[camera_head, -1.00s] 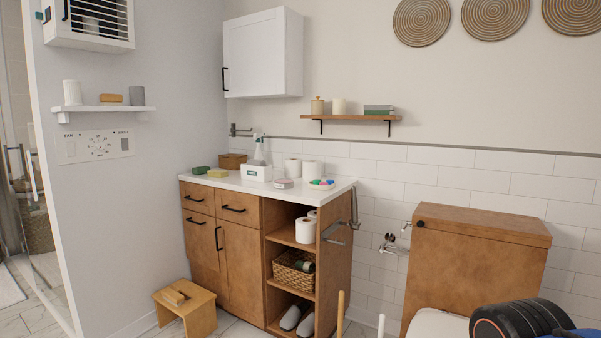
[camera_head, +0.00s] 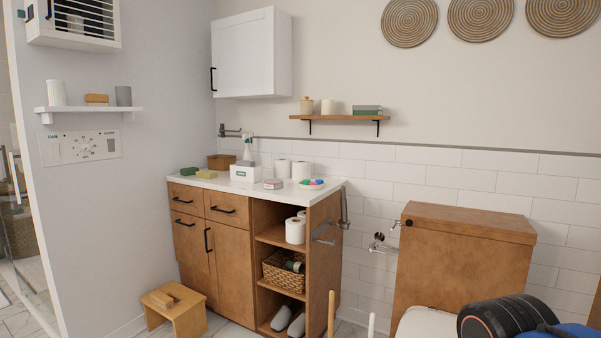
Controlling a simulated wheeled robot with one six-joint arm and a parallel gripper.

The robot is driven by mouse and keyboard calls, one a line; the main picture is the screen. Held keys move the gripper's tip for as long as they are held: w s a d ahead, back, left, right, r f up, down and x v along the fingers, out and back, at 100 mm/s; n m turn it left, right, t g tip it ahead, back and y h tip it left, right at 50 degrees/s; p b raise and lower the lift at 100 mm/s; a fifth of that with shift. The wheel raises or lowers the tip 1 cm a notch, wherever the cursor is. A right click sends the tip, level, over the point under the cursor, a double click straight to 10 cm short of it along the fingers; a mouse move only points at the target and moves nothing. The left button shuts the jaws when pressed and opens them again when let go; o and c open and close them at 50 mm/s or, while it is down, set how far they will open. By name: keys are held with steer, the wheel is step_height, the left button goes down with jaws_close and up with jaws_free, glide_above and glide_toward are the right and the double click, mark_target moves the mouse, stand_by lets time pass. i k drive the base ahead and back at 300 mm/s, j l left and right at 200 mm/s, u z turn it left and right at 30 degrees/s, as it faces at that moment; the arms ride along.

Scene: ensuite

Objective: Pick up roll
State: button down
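Several white rolls are in view. Two stand upright side by side at the back of the white counter, a left roll (camera_head: 282,168) and a right roll (camera_head: 301,170). Another roll (camera_head: 295,231) stands in the top open shelf of the wooden cabinet (camera_head: 228,256), with part of one more roll (camera_head: 301,213) behind it. I cannot tell which roll the task means. My gripper is not in view; only a dark, rounded part of my arm with some blue shows at the lower right.
The counter also holds a spray bottle (camera_head: 248,150), a white box (camera_head: 244,172), a pink tin (camera_head: 273,184) and a dish of coloured pieces (camera_head: 311,184). A metal holder (camera_head: 334,228) juts from the cabinet's right side. A wooden stool (camera_head: 174,312) and toilet (camera_head: 430,321) flank the cabinet.

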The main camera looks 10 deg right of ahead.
mark_target(302, 170)
steer(key=i+j, duration=0.95)
steer(key=i, duration=0.2)
steer(key=l+z, duration=0.05)
